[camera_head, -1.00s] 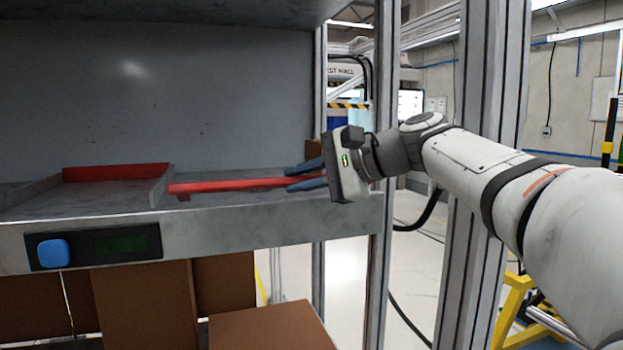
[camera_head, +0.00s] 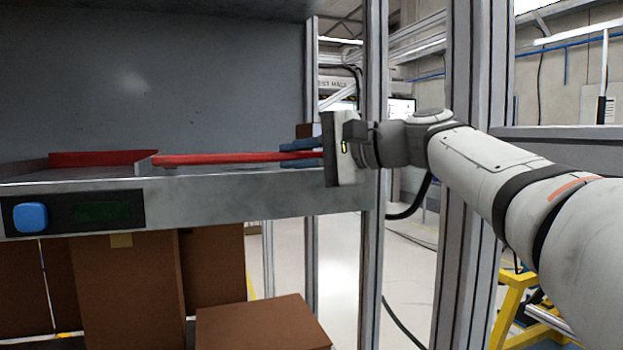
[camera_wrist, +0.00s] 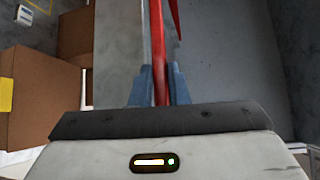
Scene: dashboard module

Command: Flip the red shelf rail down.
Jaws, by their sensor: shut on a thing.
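The red shelf rail (camera_head: 235,158) is a long thin bar running along the front of the grey shelf (camera_head: 250,195), roughly level and just above its front edge. My gripper (camera_head: 302,153) reaches in from the right, and its blue fingers are shut on the rail's right end. In the wrist view the rail (camera_wrist: 158,50) runs away from me between the two blue fingers (camera_wrist: 158,88), one on each side. The rail's gripped end is partly hidden by the fingers.
Another red strip (camera_head: 103,158) lies at the shelf's left. A blue button (camera_head: 31,217) and dark display (camera_head: 103,211) sit on the shelf front. Brown boxes (camera_head: 262,325) stand below. A metal post (camera_head: 374,200) rises just behind my gripper.

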